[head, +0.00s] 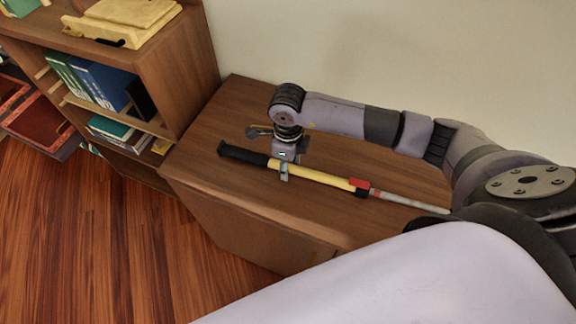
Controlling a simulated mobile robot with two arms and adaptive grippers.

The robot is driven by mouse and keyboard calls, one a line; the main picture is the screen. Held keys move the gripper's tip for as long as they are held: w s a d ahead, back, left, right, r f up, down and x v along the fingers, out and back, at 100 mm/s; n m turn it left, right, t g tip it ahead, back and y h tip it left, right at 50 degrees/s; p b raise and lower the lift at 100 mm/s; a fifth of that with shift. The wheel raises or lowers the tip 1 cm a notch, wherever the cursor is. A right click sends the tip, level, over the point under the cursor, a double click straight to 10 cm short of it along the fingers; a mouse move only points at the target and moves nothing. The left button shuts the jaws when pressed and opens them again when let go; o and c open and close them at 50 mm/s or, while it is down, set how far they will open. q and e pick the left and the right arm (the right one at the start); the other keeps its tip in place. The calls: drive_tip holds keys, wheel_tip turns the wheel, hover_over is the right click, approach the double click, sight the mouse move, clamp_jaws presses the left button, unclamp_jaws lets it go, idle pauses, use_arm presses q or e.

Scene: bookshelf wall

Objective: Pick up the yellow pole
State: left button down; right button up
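The yellow pole (318,177) lies along the top of a brown wooden cabinet (225,115). It has a black grip at its left end, a red clip to the right of the yellow part, and a thin grey section running right behind my arm. My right gripper (284,172) points down at the pole, just right of the black grip. A finger shows on the near side of the pole; the far side is hidden, so I cannot tell whether it is closed on the pole. My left gripper is not in view.
A wooden bookshelf (180,60) with blue and green books (92,80) stands left of the cabinet. A yellow box-like item (125,18) lies on its top. A pale wall (400,50) is behind. Wooden floor (95,230) is clear at lower left.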

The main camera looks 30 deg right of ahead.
clamp_jaws()
idle(0.6)
